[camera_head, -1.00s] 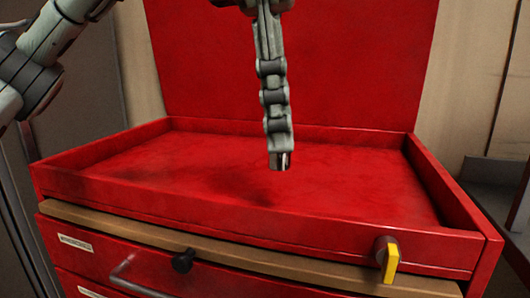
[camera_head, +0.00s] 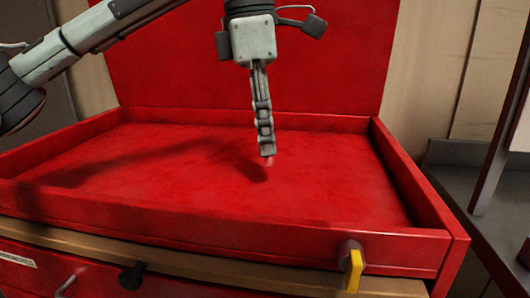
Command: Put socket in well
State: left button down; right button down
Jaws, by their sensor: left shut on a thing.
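The well is the wide shallow red tray (camera_head: 345,185) on top of the red kart, with low walls all round and a bare floor. My left gripper (camera_head: 267,153) hangs over the middle of this well, pointing down and seen edge-on. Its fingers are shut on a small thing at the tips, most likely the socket. The fingers hide most of it, so its shape is not clear. The tips are inside the well's outline; a dark shadow of the arm lies on the floor to their left. My right gripper is not in view.
The raised red lid (camera_head: 320,60) stands behind the well. A yellow-tabbed latch (camera_head: 353,270) sticks out at the front right, above a wooden strip (camera_head: 200,262). A dark knob (camera_head: 131,276) is at the front. A grey surface (camera_head: 470,190) lies to the right.

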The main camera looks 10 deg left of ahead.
aim_at(266, 163)
pick_arm(q)
notch_tip(266, 163, down, 3)
jog(key=shift+f, duration=0.5)
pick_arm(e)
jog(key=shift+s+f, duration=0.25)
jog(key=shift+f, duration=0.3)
pick_arm(q)
jog(key=shift+f, duration=0.1)
jog(key=c, duration=1.4)
grip_release()
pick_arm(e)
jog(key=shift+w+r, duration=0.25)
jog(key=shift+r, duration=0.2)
